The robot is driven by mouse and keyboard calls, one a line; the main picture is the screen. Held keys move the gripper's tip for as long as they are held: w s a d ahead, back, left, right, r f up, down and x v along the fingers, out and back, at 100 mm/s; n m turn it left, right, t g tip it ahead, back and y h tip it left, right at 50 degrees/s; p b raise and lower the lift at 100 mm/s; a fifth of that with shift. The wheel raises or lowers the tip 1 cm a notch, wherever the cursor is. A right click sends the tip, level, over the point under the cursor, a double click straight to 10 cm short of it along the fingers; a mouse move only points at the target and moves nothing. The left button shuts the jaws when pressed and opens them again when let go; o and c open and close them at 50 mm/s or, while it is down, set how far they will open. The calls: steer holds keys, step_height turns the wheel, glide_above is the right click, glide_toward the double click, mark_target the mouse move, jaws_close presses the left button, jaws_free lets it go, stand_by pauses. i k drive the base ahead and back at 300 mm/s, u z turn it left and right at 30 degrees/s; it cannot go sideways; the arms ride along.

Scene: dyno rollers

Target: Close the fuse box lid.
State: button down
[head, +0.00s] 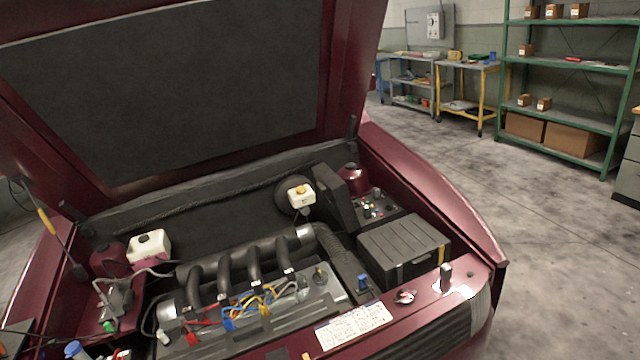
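The fuse box (379,209) sits at the right rear of the engine bay, with small coloured fuses and relays showing in its open top. Its dark lid (336,198) stands raised along the left side of the box, tilted up and away from the fuses. My gripper is not visible in the head view, so its distance from the lid and its state are not shown.
The dark red hood (345,70) is raised over the bay. A black ribbed box (403,243) sits just in front of the fuse box. A white reservoir (301,196) is left of the lid. The right fender (432,190) borders the bay; the floor beyond is clear.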

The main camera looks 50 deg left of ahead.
mark_target(335, 193)
steer(key=u, duration=0.4)
steer(key=i, duration=1.15)
steer(key=u, duration=0.9)
steer(key=i, duration=0.4)
steer(key=u, duration=0.3)
